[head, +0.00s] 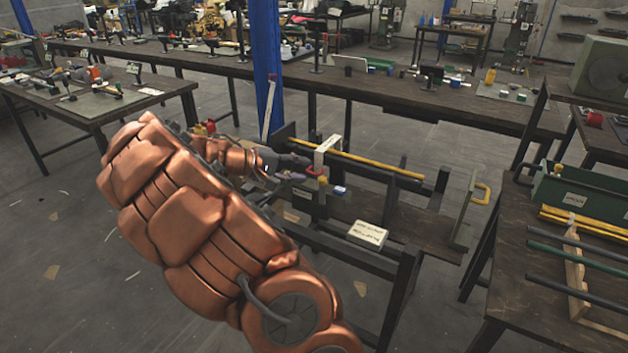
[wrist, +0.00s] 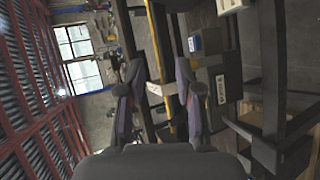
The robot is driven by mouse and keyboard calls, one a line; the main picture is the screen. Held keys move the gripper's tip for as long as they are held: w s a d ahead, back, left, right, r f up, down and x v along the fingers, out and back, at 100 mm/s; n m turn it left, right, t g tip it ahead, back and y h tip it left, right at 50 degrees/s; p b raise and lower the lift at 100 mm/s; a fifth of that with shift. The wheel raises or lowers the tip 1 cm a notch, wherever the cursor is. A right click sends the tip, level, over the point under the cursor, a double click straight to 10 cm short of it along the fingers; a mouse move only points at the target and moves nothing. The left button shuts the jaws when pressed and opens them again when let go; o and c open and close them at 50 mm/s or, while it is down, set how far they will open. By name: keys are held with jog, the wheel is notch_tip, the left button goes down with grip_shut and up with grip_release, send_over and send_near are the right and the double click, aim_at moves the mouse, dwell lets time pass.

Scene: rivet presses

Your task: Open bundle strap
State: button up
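A white strap (head: 327,150) lies across a long yellow rod (head: 385,165) on a dark rack, with a red piece (head: 317,170) at its lower end. My gripper (head: 298,168) is just left of the strap's lower end in the head view. In the wrist view my gripper (wrist: 158,82) is open, its two fingers well apart. A pale piece, probably the strap (wrist: 161,89), and the yellow rod (wrist: 160,45) show between the fingers. I cannot tell whether either finger touches the strap. The strap's far side is hidden.
A small blue-and-white block (head: 340,191) sits on the rack right of my gripper. A lettered card (head: 367,235) lies lower on the rack. A dark bench (head: 560,262) with rods stands to the right, and a blue post (head: 265,65) rises behind.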

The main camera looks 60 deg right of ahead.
aim_at(314, 173)
jog(key=w+d+f+n+t+h+b, duration=0.1)
jog(key=w+d+f+n+h+b, duration=0.15)
jog(key=w+d+f, duration=0.75)
jog(key=shift+h, duration=0.25)
jog(key=shift+s+d+f, duration=0.45)
jog(key=shift+s+d, duration=0.25)
jog(key=shift+d, duration=0.35)
jog(key=shift+s+d+f, duration=0.5)
jog(key=shift+s+d, duration=0.2)
jog(key=shift+d, duration=0.4)
jog(key=shift+s+d+f, duration=0.45)
jog(key=shift+s+d, duration=0.25)
jog(key=shift+d, duration=0.35)
grip_shut()
jog(key=shift+f, duration=0.1)
